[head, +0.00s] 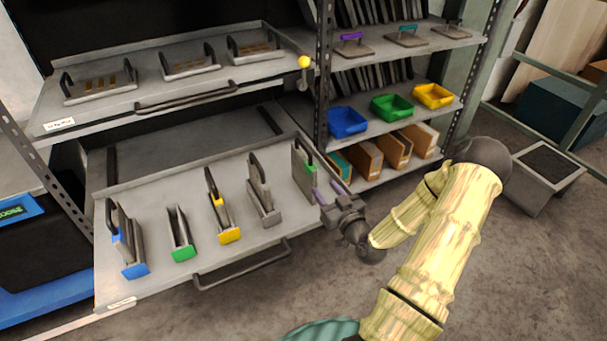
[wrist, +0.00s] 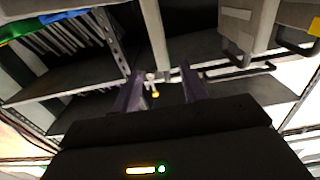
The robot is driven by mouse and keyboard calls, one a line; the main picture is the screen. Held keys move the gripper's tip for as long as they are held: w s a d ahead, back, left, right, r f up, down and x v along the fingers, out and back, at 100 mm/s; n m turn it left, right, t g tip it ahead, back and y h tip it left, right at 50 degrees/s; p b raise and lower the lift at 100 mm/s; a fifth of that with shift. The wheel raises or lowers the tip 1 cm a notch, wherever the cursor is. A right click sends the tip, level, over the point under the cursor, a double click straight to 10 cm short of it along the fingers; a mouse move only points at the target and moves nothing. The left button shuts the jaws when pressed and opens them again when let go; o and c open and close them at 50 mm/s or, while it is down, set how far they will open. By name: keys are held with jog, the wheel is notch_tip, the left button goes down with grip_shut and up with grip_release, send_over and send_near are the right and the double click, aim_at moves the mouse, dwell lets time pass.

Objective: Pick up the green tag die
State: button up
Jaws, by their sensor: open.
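The green tag die (head: 300,172) is a grey upright plate at the right end of the pulled-out lower tray (head: 150,281), with a green tag on its right edge. My gripper (head: 326,190) is just to the right of it, with purple fingers apart and pointing toward it. In the wrist view my gripper (wrist: 164,76) shows its two fingers spread with nothing clearly held. A pale grey upright piece (wrist: 154,35) appears beyond the fingers; I cannot tell whether it is the die, as no green tag shows on it. The die's lower part is partly hidden.
A green-ended holder (head: 184,254) on the tray looks empty. Blue (head: 135,271), yellow (head: 230,236) and grey (head: 268,219) holders stand on the same tray. The upper tray (head: 110,112) overhangs behind. A rack post (head: 322,90) and coloured bins (head: 392,107) stand close by at the right.

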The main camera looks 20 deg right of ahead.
aim_at(316, 178)
jog(key=w, duration=0.6)
jog(key=shift+w+a+b, duration=0.15)
jog(key=shift+w+b, duration=0.15)
jog(key=shift+b, duration=0.1)
jog(key=w, duration=0.1)
jog(key=w+b, duration=0.1)
jog(key=w, duration=0.3)
jog(key=shift+w+a+f, duration=0.1)
jog(key=shift+a+f, duration=0.05)
jog(key=shift+f, duration=0.25)
grip_shut()
dwell(0.9)
jog(key=shift+r, duration=0.2)
